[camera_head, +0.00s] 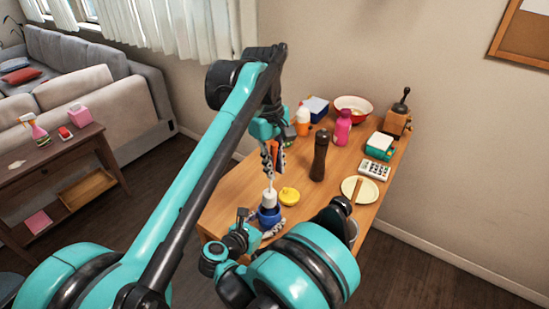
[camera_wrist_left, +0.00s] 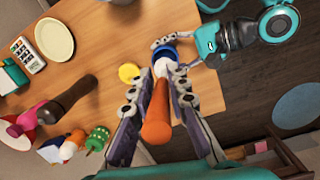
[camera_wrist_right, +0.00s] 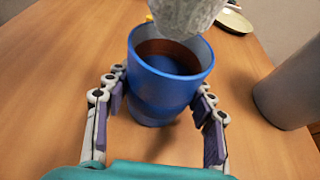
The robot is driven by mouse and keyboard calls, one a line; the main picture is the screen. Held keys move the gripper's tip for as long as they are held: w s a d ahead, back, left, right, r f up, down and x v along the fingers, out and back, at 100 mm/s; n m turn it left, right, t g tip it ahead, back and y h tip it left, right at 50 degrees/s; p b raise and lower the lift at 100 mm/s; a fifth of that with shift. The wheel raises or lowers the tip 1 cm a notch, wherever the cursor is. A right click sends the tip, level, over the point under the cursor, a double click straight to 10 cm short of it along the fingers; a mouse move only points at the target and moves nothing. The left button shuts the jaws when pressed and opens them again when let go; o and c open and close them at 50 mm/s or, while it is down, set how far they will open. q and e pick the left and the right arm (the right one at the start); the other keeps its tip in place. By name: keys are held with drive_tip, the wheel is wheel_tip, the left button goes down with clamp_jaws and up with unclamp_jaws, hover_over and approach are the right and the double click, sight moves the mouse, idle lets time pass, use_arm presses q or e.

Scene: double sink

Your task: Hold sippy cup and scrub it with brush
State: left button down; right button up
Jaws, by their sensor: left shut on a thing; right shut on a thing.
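A blue cup (camera_head: 268,216) stands near the table's front left edge, its open mouth facing up. My right gripper (camera_wrist_right: 162,88) is shut on it, one finger on each side of the cup (camera_wrist_right: 165,98); its inside looks reddish brown. A brush with an orange handle (camera_wrist_left: 156,122) and a pale head (camera_head: 269,198) is in my left gripper (camera_wrist_left: 161,84), which is shut on it from above. The brush head (camera_wrist_right: 185,12) shows over the cup's far rim in the right wrist view; whether it touches the cup is unclear. A yellow lid-like piece (camera_head: 289,195) lies beside the cup.
A dark brown mill (camera_head: 319,157) and a pink bottle (camera_head: 343,127) stand behind the cup. A cream plate (camera_head: 368,193), a calculator (camera_head: 375,170), a red-rimmed bowl (camera_head: 354,106) and a grinder (camera_head: 397,121) are farther right or back.

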use_arm(q)
wheel_tip(320, 180, down, 9)
idle(0.8)
drive_tip(key=shift+w, duration=0.1)
idle(0.6)
